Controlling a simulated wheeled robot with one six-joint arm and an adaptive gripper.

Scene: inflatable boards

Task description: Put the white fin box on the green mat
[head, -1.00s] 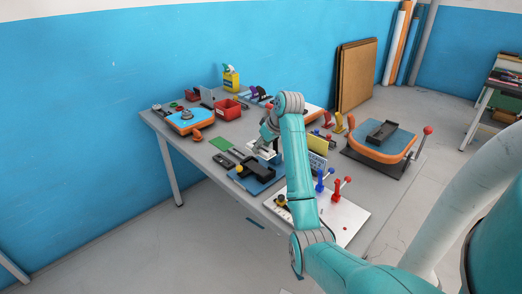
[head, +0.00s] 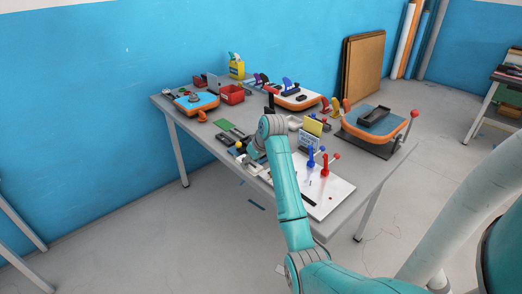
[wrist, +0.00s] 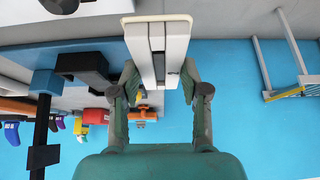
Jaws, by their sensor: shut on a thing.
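The white fin box (wrist: 157,40) is a long white block with a dark slot down its middle. It is between the fingers of my gripper (wrist: 158,95) in the wrist view, and the gripper is shut on it. In the head view my gripper (head: 250,153) hangs near the table's front left edge, beside the left corner of the white board.
A dark tray (head: 228,138) lies just in front of the mat. A red bin (head: 231,94) stands behind it. A white board (head: 325,190) with blue and red clamps is to the right. An orange-edged board (head: 377,124) stands at the table's right.

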